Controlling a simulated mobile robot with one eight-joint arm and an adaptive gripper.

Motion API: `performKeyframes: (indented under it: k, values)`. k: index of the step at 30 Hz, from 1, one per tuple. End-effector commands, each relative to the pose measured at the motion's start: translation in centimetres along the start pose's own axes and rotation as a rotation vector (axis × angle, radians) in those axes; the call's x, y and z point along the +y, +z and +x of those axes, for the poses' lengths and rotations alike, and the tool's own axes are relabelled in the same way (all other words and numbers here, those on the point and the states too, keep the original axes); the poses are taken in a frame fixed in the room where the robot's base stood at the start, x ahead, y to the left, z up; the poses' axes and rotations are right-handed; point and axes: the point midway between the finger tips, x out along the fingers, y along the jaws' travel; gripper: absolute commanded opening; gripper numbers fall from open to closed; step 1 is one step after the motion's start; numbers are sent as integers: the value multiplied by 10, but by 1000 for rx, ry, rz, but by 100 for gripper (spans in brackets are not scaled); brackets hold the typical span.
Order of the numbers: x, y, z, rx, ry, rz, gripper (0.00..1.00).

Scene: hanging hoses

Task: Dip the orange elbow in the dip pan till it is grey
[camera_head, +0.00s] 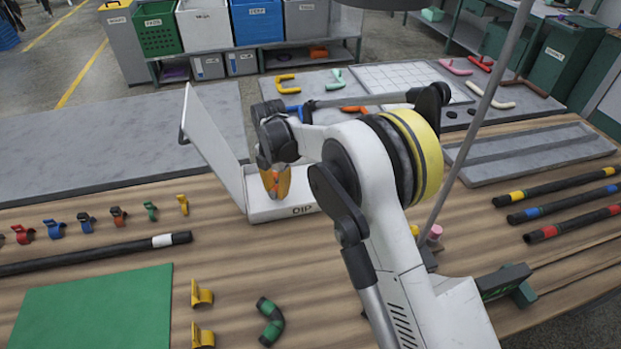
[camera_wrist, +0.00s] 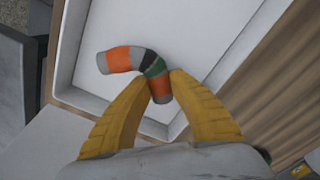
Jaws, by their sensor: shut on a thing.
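The dip pan (camera_head: 262,214) is a shallow white tray marked DIP, with a tall white panel (camera_head: 212,145) standing at its left. My gripper (camera_head: 275,190) is over the pan. In the wrist view, my gripper (camera_wrist: 160,84) is shut with its yellow fingers either side of the orange elbow (camera_wrist: 122,59). The elbow has orange parts, grey at both ends, and black and green bands near its bend. The pan's white floor (camera_wrist: 205,30) lies behind it; I cannot tell whether the elbow touches it. In the head view the elbow is mostly hidden by my fingers.
A green and black elbow (camera_head: 270,322) lies at the front beside yellow clips (camera_head: 201,294) and a green mat (camera_head: 95,310). Small coloured clips stand in a row at left, behind a black hose (camera_head: 90,255). Banded hoses (camera_head: 560,208) lie at right. A thin pole rises right of my arm.

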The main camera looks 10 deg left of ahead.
Motion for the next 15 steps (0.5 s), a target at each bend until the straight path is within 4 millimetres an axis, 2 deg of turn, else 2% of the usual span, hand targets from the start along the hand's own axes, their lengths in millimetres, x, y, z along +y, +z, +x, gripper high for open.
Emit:
performKeyframes:
  k: [7, 15]
  values:
    - [-2, 2, 0, 0, 0, 0, 0]
    - [-18, 22, 0, 0, 0, 1, 0]
